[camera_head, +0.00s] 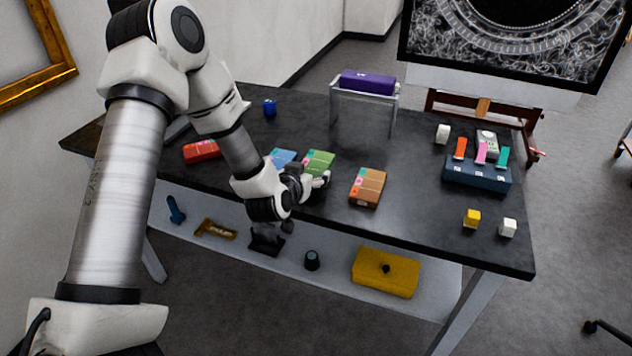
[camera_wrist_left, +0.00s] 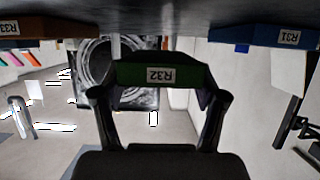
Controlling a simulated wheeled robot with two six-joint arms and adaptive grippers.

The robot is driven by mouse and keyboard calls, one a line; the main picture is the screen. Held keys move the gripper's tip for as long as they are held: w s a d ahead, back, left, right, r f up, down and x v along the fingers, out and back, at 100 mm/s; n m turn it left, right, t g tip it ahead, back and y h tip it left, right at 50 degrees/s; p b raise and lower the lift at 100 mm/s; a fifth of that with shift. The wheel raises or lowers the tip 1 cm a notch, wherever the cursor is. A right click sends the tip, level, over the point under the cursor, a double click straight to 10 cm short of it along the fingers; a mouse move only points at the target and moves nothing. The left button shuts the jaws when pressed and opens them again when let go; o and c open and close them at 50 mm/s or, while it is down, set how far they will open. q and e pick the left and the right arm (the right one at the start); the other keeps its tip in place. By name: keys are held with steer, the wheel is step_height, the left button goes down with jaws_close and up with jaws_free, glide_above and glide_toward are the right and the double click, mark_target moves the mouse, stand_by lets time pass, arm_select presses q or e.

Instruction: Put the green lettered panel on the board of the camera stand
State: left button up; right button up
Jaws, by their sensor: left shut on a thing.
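The green lettered panel (camera_head: 319,160) lies on the dark table, between a blue panel and a brown one. Its edge, labelled R32, faces me in the left wrist view (camera_wrist_left: 158,75). My left gripper (camera_head: 322,182) is at the panel's near edge. In the left wrist view its fingers (camera_wrist_left: 160,95) are shut on the green panel, one on each side. A grey stand (camera_head: 391,117) on the table carries a purple block (camera_head: 367,83); I cannot tell whether this is the camera stand. No board is clearly recognisable. My right gripper is not in view.
A red box (camera_head: 201,151) lies left. A dark blue rack (camera_head: 477,173) and small yellow (camera_head: 472,217) and white (camera_head: 508,227) cubes are at right. The table between brown panel and rack is clear.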

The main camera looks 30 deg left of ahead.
arm_select(q)
steer(key=shift+w+d, duration=0.2)
steer(key=shift+w, duration=0.45)
steer(key=shift+w+d, duration=0.15)
steer(key=shift+w, duration=0.45)
steer(key=shift+s+f, duration=0.2)
steer(key=shift+f, duration=0.95)
steer(key=shift+f+p, duration=0.3)
steer(key=shift+p, duration=0.2)
steer(key=shift+w+a+f, duration=0.1)
steer(key=shift+w+f, duration=0.05)
steer(key=shift+f, duration=0.2)
steer(key=o, duration=1.2)
